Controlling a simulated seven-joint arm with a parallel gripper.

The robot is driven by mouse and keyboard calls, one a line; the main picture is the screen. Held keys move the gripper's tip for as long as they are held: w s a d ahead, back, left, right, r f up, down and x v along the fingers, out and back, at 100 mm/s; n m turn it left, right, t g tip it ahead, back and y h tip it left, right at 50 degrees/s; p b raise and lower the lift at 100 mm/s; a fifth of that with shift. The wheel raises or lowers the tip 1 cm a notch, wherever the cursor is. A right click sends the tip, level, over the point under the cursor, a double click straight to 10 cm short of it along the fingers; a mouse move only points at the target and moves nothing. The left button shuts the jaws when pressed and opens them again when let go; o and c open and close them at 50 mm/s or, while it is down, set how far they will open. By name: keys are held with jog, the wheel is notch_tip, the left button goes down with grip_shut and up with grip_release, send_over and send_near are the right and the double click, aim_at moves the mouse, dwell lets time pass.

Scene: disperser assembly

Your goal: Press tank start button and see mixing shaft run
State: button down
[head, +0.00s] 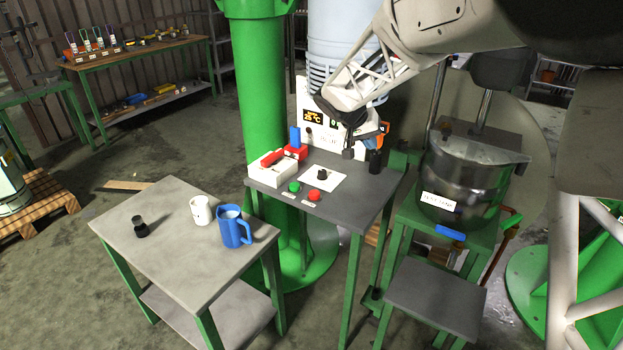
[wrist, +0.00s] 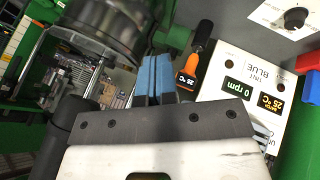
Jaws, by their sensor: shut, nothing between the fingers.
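A green button (head: 294,187) and a red button (head: 313,195) sit side by side at the front of the dark control table (head: 362,190); their labels are too small to read. The metal tank (head: 462,185) stands on a green stand to the right and shows at upper left in the wrist view (wrist: 105,25). The mixing shaft inside it cannot be made out. A display panel (wrist: 245,110) reads 0 rpm and 25 °C. My gripper (head: 348,153) is shut and empty above the back right of the control table, behind and right of both buttons. Its blue fingers (wrist: 155,75) are together.
A black knob (head: 322,174) on a white plate lies between my gripper and the buttons. A white and red device (head: 275,168) stands left of it, a black cylinder (head: 375,162) to the right. A grey table (head: 170,250) holds a blue jug (head: 233,229) and white cup (head: 201,211).

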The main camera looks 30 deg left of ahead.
jog(key=a+f+t, duration=0.1)
jog(key=a+f, duration=0.4)
jog(key=a, duration=0.8)
jog(key=n+t+y, duration=0.1)
jog(key=n+t, duration=0.1)
send_over(293, 184)
notch_tip(293, 184, down, 5)
jog(key=shift+s, duration=0.1)
jog(key=shift+f, duration=0.2)
jog(key=shift+f, duration=4.2)
